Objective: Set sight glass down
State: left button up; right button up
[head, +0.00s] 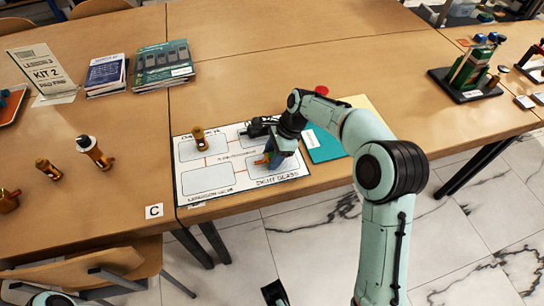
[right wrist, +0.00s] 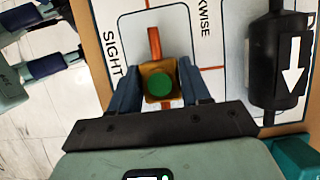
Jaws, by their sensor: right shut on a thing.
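The sight glass is a brass-yellow block with a round green face (right wrist: 160,84) and an orange-brown stem in the right wrist view. My right gripper (head: 268,158) is shut on it, one finger on each side, low over the right part of the white layout board (head: 236,171). In the right wrist view the gripper (right wrist: 160,92) is over an outlined area beside the printed word SIGHT. I cannot tell whether the sight glass touches the board. My left gripper is not clearly in view.
A black cylinder with a white arrow (right wrist: 278,60) lies beside the gripper. A brass fitting (head: 199,138) stands on the board's upper left area. The lower left area is empty. A teal folder (head: 322,146) lies right of the board. Brass parts (head: 48,169) stand at left.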

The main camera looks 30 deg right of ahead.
jog(key=shift+f, duration=0.1)
jog(key=o, duration=1.2)
jog(key=shift+f, duration=0.1)
pick_arm(q)
jog(key=r+p, duration=0.1)
jog(key=s+r+p, duration=0.1)
jog(key=p, duration=0.1)
jog(key=shift+r, duration=0.2)
pick_arm(e)
jog(key=v, duration=1.2)
pick_arm(q)
jog(key=shift+s, duration=0.1)
pick_arm(e)
jog(key=shift+s, duration=0.1)
